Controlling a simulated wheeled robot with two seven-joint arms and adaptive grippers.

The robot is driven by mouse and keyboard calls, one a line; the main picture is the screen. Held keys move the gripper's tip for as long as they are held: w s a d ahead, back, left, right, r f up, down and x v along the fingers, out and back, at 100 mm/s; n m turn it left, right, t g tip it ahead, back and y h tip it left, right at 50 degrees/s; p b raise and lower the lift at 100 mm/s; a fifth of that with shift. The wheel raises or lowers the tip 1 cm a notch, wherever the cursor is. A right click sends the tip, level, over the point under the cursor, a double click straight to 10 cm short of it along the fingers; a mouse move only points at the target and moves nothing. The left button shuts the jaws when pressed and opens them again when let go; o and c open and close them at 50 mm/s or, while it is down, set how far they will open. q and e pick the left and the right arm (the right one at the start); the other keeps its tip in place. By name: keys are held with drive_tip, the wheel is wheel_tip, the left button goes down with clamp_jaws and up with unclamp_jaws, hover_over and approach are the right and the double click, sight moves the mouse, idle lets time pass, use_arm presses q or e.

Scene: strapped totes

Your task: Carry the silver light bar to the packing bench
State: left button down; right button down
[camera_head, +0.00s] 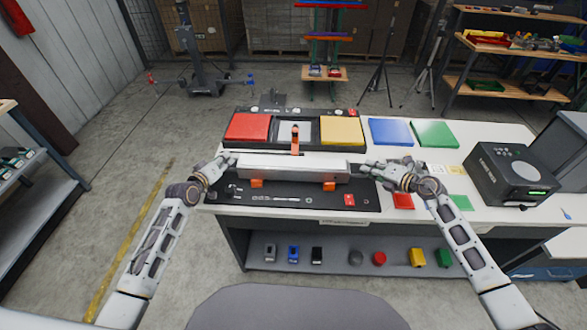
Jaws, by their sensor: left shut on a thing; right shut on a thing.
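The silver light bar (290,167) is a long pale bar lying level across the near middle of the packing bench (484,217), over a black mat. Two orange blocks (257,183) show at its lower edge, and an orange upright piece (295,139) stands behind its middle. My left gripper (229,160) is shut on the bar's left end. My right gripper (364,167) is shut on its right end. Whether the bar rests on the orange blocks or hangs just above them, I cannot tell.
Red (248,128), yellow (341,130), blue (390,131) and green (434,134) flat pads lie along the bench's back. A black box device (512,174) stands at the right. Several small items sit on the lower shelf (338,258). A shelving rack (40,195) stands at the left.

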use_arm(q)
drive_tip(key=shift+s+a+f, duration=0.1)
drive_tip(key=shift+a+f, duration=0.05)
drive_tip(key=shift+f, duration=0.2)
drive_tip(key=shift+r, duration=0.15)
use_arm(e)
drive_tip(key=shift+r, duration=0.15)
use_arm(q)
drive_tip(key=shift+r+p, duration=0.25)
drive_tip(key=shift+p, duration=0.1)
use_arm(e)
drive_tip(key=shift+w+r, duration=0.1)
drive_tip(key=shift+r, duration=0.15)
